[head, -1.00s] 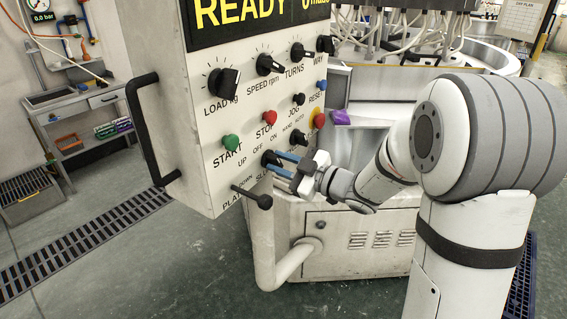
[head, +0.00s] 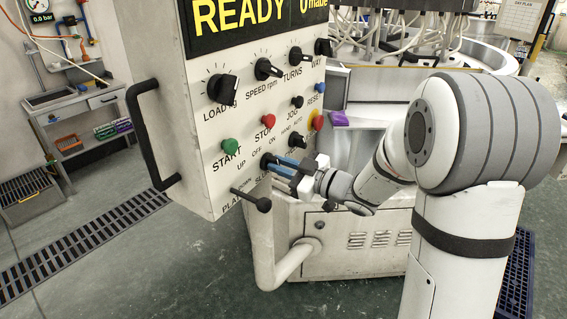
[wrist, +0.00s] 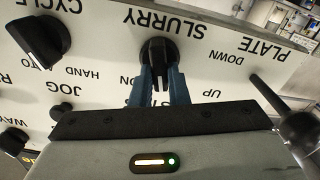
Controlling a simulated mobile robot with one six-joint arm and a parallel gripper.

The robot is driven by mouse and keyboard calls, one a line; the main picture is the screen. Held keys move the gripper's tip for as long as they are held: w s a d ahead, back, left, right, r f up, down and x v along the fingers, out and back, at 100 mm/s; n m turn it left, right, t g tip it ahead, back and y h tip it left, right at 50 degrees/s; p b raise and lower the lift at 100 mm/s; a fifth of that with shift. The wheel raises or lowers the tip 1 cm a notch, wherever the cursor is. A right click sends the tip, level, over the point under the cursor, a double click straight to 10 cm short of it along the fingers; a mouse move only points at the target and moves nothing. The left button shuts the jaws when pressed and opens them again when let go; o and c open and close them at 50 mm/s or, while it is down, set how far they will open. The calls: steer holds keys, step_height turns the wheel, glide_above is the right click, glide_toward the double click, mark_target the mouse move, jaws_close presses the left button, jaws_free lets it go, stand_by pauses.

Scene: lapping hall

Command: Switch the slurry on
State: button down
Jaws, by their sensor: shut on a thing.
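The slurry knob (wrist: 158,48) is a round black selector under the word SLURRY, seen upside down in the wrist view. In the head view the knob (head: 267,160) is low on the white control panel (head: 205,165), partly covered by my fingers. My gripper (head: 280,166) comes from the right, its two blue fingers shut on the knob; the fingers also show in the wrist view (wrist: 160,88). ON is partly visible left of the fingers there. The OFF label is hidden in that view, and I cannot tell which mark the knob points to.
The PLATE lever (head: 252,200) sticks out close beside my gripper; it also shows in the wrist view (wrist: 283,112). The green START button (head: 230,146) and red STOP button (head: 268,121) sit above. A black handle (head: 150,130) runs along the panel's left edge. A purple cloth (head: 339,118) lies behind.

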steer(key=m+p, duration=0.3)
steer(key=m, duration=0.2)
steer(key=shift+w+r+m, duration=0.1)
steer(key=shift+r+m, duration=0.05)
steer(key=shift+m, duration=0.15)
steer(key=shift+w+d+m+p, duration=0.1)
steer(key=shift+m+p, duration=1.1)
steer(key=shift+m, duration=0.6)
steer(key=shift+f, duration=0.2)
steer(key=c, duration=1.6)
jaws_free()
steer(key=shift+o, duration=1)
steer(key=b+v, duration=0.2)
steer(key=v, duration=0.5)
steer(key=shift+d, duration=0.3)
